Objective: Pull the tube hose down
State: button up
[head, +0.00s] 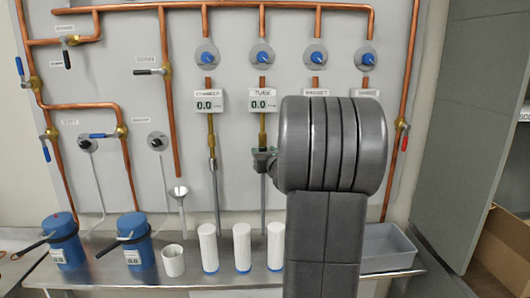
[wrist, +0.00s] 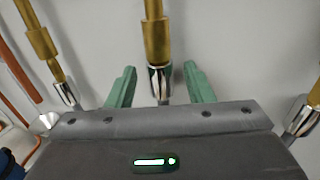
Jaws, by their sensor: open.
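The tube hose hangs under the label "TUBE" (head: 263,93). A brass fitting (head: 262,128) is above it, and its grey lower part (head: 263,205) runs down toward the bench. In the wrist view the brass fitting (wrist: 154,35) leads to a shiny metal hose end (wrist: 160,84). My gripper (wrist: 160,70) has its two green fingers apart, one on each side of this metal end, with a visible gap on both sides. In the head view my gripper (head: 264,160) is at the hose just below the brass fitting, and my arm hides the area to the right.
A similar connector line (head: 212,165) hangs to the left. The metal bench (head: 190,268) holds blue canisters (head: 65,241), white cylinders (head: 242,248) and a grey tray (head: 387,248). Copper pipes and blue knobs (head: 262,56) cover the wall panel.

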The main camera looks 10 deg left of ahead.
grip_shut()
jog(key=shift+f+b, duration=2.1)
jog(key=shift+f, duration=0.1)
grip_release()
jog(key=b+v, duration=0.1)
jog(key=v, duration=1.3)
